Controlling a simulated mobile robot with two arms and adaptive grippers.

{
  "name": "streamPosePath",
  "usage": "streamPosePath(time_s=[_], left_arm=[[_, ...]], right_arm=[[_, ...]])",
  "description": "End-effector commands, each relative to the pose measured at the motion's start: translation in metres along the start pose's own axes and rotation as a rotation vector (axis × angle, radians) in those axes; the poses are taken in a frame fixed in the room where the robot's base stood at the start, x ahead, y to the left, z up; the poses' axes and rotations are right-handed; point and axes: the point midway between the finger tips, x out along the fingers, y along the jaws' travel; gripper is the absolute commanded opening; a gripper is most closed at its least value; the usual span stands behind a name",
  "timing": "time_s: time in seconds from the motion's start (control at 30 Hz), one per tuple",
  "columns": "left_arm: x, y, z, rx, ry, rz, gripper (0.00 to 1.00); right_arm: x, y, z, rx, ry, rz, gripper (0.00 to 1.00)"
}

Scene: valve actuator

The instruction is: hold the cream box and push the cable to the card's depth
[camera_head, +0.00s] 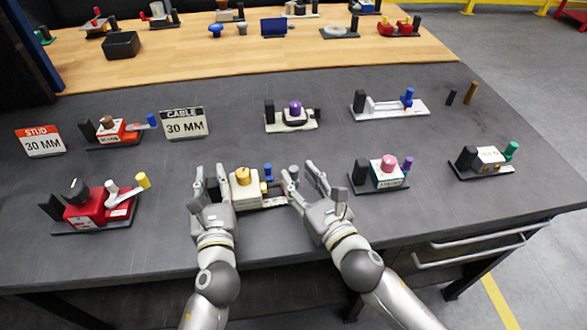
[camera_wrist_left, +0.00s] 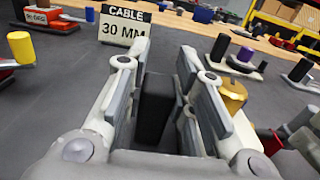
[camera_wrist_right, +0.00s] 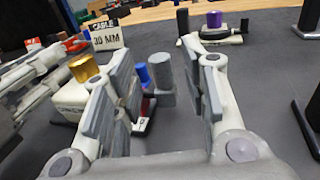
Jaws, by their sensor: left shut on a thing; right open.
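The cream box (camera_head: 245,190) with a gold knob (camera_head: 242,175) sits on its base at the table's front. Its gold knob shows in the left wrist view (camera_wrist_left: 233,95). My left gripper (camera_head: 212,180) is shut on the black block (camera_wrist_left: 155,105) at the left end of this unit. My right gripper (camera_head: 304,180) is open at the unit's right end. A grey cylinder (camera_wrist_right: 161,75) stands between its fingers, beside a blue peg (camera_wrist_right: 142,75); I cannot tell if it touches them. The cable itself is not clearly visible. The card reading CABLE 30 MM (camera_head: 184,123) stands behind.
A STUD 30 MM card (camera_head: 41,141) stands at the left. Other units surround mine: a red one (camera_head: 85,208) at left, a pink-knobbed one (camera_head: 389,165) at right, a purple-knobbed one (camera_head: 295,108) behind. A black bin (camera_head: 122,45) is farther back. Grey table between is clear.

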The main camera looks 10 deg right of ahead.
Motion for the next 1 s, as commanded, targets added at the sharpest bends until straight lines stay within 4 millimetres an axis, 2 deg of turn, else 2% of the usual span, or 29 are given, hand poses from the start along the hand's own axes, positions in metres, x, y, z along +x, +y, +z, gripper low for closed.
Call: streamPosePath(time_s=[0.1,0.3,0.67,0.9,1.0], left_arm=[[0.000,0.001,-0.003,0.002,0.006,0.004,0.00],[0.000,0.001,-0.003,0.002,0.006,0.004,0.00],[0.000,0.001,-0.003,0.002,0.006,0.004,0.00],[0.000,0.001,-0.003,0.001,0.006,0.003,0.00],[0.000,0.001,-0.003,0.001,0.006,0.003,0.00]], right_arm=[[0.016,0.000,0.000,0.000,-0.002,-0.001,0.40],[0.032,0.000,0.000,0.000,0.000,-0.001,0.40],[0.035,0.000,0.000,0.000,0.000,0.000,0.40],[0.035,0.000,0.000,0.000,0.000,0.000,0.10],[0.035,0.000,0.000,0.000,0.000,0.000,0.00]])
